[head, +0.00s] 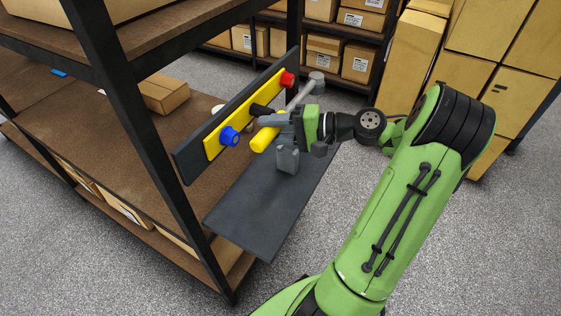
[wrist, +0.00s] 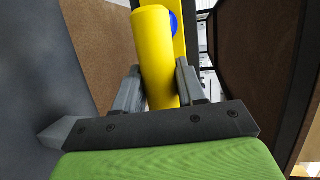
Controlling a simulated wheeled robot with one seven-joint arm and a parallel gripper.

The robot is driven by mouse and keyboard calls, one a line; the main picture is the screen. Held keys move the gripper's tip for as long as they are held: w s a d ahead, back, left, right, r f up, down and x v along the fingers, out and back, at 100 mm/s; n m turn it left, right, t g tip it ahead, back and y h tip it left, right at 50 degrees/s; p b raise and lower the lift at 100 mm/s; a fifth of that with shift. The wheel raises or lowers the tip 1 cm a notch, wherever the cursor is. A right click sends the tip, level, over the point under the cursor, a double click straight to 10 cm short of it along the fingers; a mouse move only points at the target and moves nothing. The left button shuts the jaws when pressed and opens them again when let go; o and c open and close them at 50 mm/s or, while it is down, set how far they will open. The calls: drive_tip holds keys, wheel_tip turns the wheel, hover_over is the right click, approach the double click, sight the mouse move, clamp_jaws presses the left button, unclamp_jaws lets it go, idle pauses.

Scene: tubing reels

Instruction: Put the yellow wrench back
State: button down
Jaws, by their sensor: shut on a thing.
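The yellow wrench (head: 262,141) has a thick yellow handle and what looks like a grey shaft and head reaching up and right. My gripper (head: 278,121) is shut on the wrench, in front of a dark upright board (head: 190,168). In the wrist view the yellow handle (wrist: 157,45) stands between the two grey fingers of my gripper (wrist: 160,88). A yellow strip (head: 213,145) on the board carries a blue fitting (head: 229,136), a black peg (head: 260,110) and a red fitting (head: 287,79). I cannot tell whether the wrench touches the board.
A black rack post (head: 165,165) stands at the left. A cardboard box (head: 164,94) sits on the brown shelf behind. Stacked boxes (head: 410,65) stand at the right.

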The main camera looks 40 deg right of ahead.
wheel_tip(320, 180, down, 12)
drive_tip(key=b, duration=0.4)
drive_tip(key=shift+r, duration=0.1)
drive_tip(key=shift+f+b, duration=0.35)
drive_tip(key=shift+b, duration=0.05)
drive_tip(key=shift+f, duration=0.25)
drive_tip(key=c, duration=0.7)
unclamp_jaws()
drive_tip(key=shift+s+f, duration=0.1)
drive_tip(key=shift+o, duration=0.2)
drive_tip(key=r+p+v, duration=0.1)
drive_tip(key=p+v, duration=0.3)
drive_tip(key=v, duration=0.8)
drive_tip(key=shift+p, duration=0.4)
